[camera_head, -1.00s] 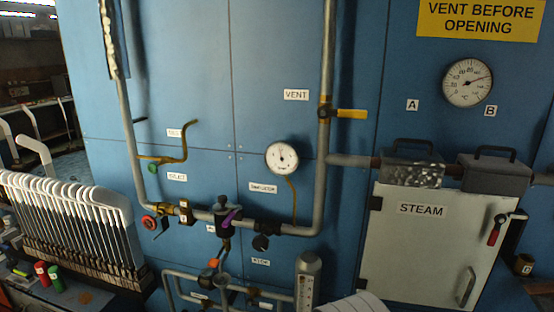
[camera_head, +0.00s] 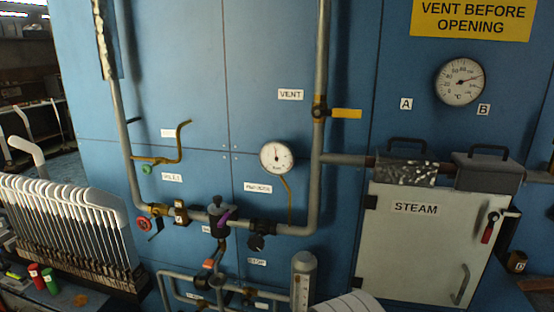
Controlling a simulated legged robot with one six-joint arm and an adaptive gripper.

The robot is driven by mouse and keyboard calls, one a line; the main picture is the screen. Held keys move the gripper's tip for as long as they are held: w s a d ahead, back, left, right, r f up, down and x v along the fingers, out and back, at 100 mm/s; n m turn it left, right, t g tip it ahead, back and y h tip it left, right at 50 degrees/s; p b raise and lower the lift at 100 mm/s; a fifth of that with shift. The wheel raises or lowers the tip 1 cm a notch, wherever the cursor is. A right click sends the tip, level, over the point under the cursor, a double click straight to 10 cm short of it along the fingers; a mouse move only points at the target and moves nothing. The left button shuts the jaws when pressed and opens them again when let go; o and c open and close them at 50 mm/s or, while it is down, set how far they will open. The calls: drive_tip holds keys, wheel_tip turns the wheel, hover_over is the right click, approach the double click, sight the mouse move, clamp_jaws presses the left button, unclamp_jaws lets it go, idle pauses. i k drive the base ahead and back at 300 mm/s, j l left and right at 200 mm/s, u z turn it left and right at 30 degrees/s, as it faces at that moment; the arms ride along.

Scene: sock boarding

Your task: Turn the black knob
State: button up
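A small black knob (camera_head: 257,243) sits just below the lower horizontal pipe (camera_head: 290,230), right of a dark valve body with a purple lever (camera_head: 223,217). Its exact turn position is too small to read. My gripper is not in view, so its opening and its place relative to the knob cannot be seen.
A red handwheel (camera_head: 144,224), a yellow lever (camera_head: 346,114) and a dial gauge (camera_head: 277,156) are on the same pipework. A vertical gauge tube (camera_head: 303,280) stands below right of the knob. A steam door (camera_head: 415,245) is at the right. A rack of white-topped rods (camera_head: 75,230) stands at the left.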

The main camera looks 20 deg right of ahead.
sight(255, 242)
drive_tip(key=i+l, duration=0.15)
drive_tip(key=i, duration=0.3)
drive_tip(key=i+l, duration=0.2)
drive_tip(key=i, duration=0.3)
drive_tip(key=j+u, duration=0.05)
